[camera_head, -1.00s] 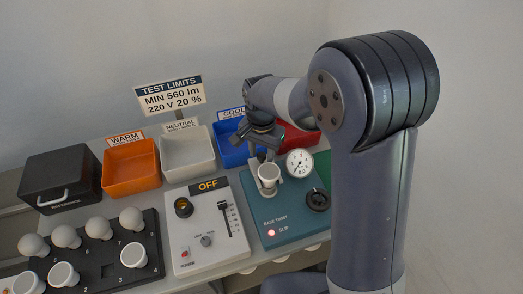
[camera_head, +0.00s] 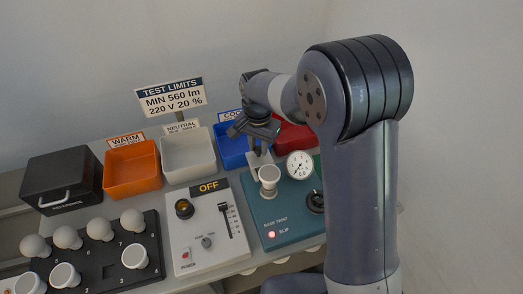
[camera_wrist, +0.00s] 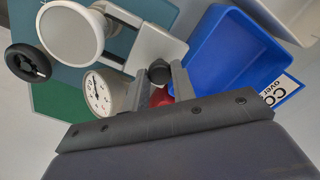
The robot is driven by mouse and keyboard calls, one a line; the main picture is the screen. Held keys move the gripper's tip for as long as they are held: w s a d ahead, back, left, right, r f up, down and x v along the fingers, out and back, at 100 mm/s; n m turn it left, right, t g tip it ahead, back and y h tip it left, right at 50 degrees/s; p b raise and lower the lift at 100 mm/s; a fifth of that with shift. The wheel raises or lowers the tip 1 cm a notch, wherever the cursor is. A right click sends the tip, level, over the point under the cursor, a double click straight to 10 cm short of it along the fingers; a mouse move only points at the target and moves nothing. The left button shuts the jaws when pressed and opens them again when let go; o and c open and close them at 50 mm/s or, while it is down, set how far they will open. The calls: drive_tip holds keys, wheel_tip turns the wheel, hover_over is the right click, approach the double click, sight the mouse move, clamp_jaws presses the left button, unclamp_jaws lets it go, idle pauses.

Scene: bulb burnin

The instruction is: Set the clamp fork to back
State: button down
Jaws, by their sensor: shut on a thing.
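The clamp fork (camera_wrist: 157,48) is a light grey plate with prongs on the teal twist tester (camera_head: 252,200); it also shows behind the bulb in the head view (camera_head: 252,163). A dark knob (camera_wrist: 159,71) stands at the plate's edge, between my fingers. My gripper (camera_wrist: 160,80) is shut on this knob, behind the bulb in the head view (camera_head: 259,150). A white bulb (camera_wrist: 70,32) stands upright in the tester (camera_head: 269,177), beside the fork's prongs. Whether the prongs touch it is hidden.
The dial gauge (camera_head: 300,164) and black handwheel (camera_head: 315,201) stand right of the bulb, close to my arm. A blue bin (camera_head: 232,152) and red bin (camera_head: 298,137) lie behind. The control box (camera_head: 203,240) is left, beside the bulb rack (camera_head: 108,262).

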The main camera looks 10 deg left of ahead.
drive_tip(key=shift+w+a+r, duration=0.1)
drive_tip(key=shift+w+a, duration=0.15)
drive_tip(key=shift+w, duration=0.25)
drive_tip(key=shift+w+a+r, duration=0.1)
drive_tip(key=shift+w+a, duration=0.15)
drive_tip(key=shift+w, duration=0.25)
drive_tip(key=c, duration=1.2)
unclamp_jaws()
drive_tip(key=shift+w+f, duration=0.1)
drive_tip(key=shift+o, duration=0.2)
wheel_tip(320, 180, up, 11)
drive_tip(key=shift+b, duration=0.4)
drive_tip(key=shift+f, duration=0.15)
